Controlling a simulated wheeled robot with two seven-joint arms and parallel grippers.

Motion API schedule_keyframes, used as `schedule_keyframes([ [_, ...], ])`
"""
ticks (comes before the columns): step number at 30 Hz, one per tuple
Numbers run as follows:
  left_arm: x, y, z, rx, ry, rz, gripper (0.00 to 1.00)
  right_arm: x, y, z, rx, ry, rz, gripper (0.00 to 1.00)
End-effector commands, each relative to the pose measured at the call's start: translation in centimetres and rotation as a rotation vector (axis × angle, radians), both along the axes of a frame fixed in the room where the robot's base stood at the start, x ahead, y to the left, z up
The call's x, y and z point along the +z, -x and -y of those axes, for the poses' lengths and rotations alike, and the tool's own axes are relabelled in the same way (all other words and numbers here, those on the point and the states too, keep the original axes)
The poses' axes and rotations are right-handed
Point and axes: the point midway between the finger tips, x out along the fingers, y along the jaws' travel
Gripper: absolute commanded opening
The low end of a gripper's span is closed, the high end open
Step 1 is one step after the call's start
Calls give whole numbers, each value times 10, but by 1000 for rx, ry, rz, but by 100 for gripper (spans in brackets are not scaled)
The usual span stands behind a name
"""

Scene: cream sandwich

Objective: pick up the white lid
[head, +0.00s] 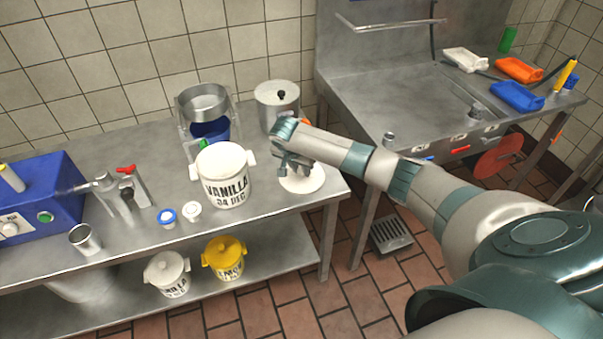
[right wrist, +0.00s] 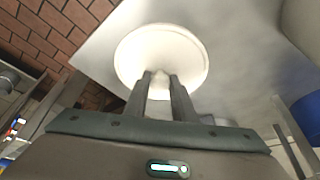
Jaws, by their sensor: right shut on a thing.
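The white lid (head: 303,180) is a round disc at the right end of the steel table, partly hidden by my right gripper in the head view. It fills the upper middle of the right wrist view (right wrist: 180,45). My right gripper (head: 291,168) is over the lid, and in the right wrist view its two fingers (right wrist: 160,84) are shut on the lid's small knob. I cannot tell whether the lid touches the table. The white vanilla bucket (head: 225,177) stands just left of the lid. My left gripper is not in view.
A steel pot (head: 278,105) stands behind the lid, and a metal stand (head: 203,103) with a blue container is behind the bucket. A sink counter (head: 425,95) is at the right, across a gap.

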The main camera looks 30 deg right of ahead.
Motion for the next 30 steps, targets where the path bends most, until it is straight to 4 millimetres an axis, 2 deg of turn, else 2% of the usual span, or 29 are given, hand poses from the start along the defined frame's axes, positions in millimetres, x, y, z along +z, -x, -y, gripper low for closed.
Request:
schedule_keyframes([
  [8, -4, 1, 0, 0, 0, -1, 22, 10, -1, 0, 0, -1, 3, 2],
  [15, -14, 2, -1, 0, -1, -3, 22, 42, 0, 1, 0, 0, 2, 2],
  [20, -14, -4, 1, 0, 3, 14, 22, 54, 24, 7, 1, 1, 2, 2],
  [30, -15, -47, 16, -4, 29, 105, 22, 88, 79, 22, 1, 1, 1, 2],
])
